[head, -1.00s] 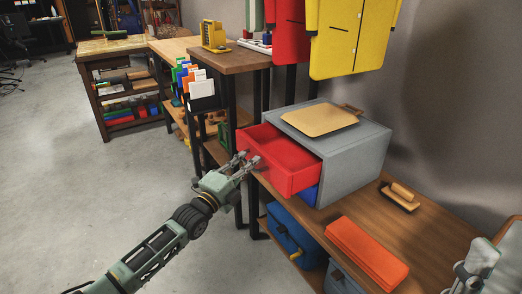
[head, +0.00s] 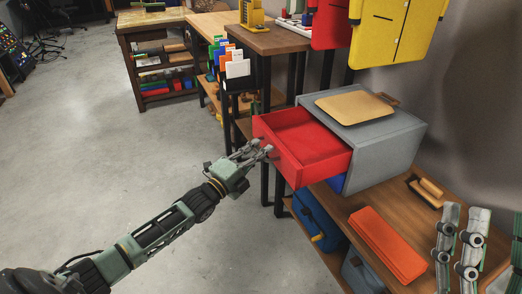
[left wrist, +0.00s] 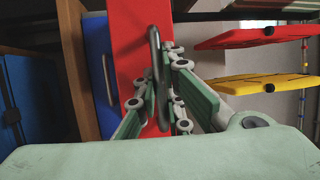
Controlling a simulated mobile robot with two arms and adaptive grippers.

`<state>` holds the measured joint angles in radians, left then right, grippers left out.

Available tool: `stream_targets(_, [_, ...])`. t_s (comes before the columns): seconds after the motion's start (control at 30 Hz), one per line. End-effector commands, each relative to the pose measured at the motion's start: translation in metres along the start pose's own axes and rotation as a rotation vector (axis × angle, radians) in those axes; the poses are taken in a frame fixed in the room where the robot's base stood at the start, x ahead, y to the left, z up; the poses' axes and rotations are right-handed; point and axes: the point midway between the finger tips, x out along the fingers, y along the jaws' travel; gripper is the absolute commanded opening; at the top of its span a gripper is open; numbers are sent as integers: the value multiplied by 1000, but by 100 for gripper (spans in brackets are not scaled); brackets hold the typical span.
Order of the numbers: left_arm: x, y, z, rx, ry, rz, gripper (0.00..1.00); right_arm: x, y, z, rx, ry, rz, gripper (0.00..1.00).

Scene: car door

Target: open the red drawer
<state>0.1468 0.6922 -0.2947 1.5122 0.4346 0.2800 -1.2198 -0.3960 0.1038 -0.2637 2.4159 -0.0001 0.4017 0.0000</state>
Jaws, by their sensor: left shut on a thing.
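The red drawer (head: 308,176) sticks well out of the grey cabinet (head: 385,157), and its inside shows empty in the head view. My left gripper (head: 264,150) is at the drawer's front face, shut on its handle. In the left wrist view, the dark bar handle (left wrist: 155,70) runs between my left fingers (left wrist: 160,95), in front of the red drawer front (left wrist: 127,50). My right gripper (head: 463,222) shows at the lower right of the head view, its fingers apart and empty, away from the drawer.
A tan board (head: 355,107) lies on the cabinet. An orange-red box (head: 387,245) and a wooden-handled tool (head: 428,191) lie on the wooden bench. A blue drawer (left wrist: 97,70) sits beside the red one in the wrist view.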

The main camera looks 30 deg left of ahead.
Motion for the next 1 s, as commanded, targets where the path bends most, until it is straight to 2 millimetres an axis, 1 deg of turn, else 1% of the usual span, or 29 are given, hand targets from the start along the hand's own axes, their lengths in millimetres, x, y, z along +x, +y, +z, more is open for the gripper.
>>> stream_targets(0.03, [-1, 4, 0, -8, -1, 8, 0, 0, 0, 0, 0, 0, 0, 50])
stream_targets(0.17, [-1, 4, -1, -8, -1, 8, 0, 0, 0, 0, 0, 1, 0, 50])
stream_targets(0.2, [-1, 4, -1, -8, -1, 8, 11, 0, 0, 0, 0, 1, 0, 50])
stream_targets(0.4, [-1, 3, 0, -5, -1, 5, 27, 0, 0, 0, 0, 1, 0, 50])
stream_targets(0.67, [0, 1, 0, -2, 0, 2, 27, 0, 0, -1, 0, 3, 0, 50])
stream_targets(0.77, [-3, 1, 0, -2, -1, 3, 27, 0, 0, -1, 1, 4, -1, 50])
stream_targets(0.87, [-12, 2, 0, -3, 0, 4, 27, 0, 0, -1, 1, 4, -1, 50])
stream_targets(1.0, [-33, 3, 0, -1, 0, 5, 27, 0, 0, -1, 1, 3, 0, 50])
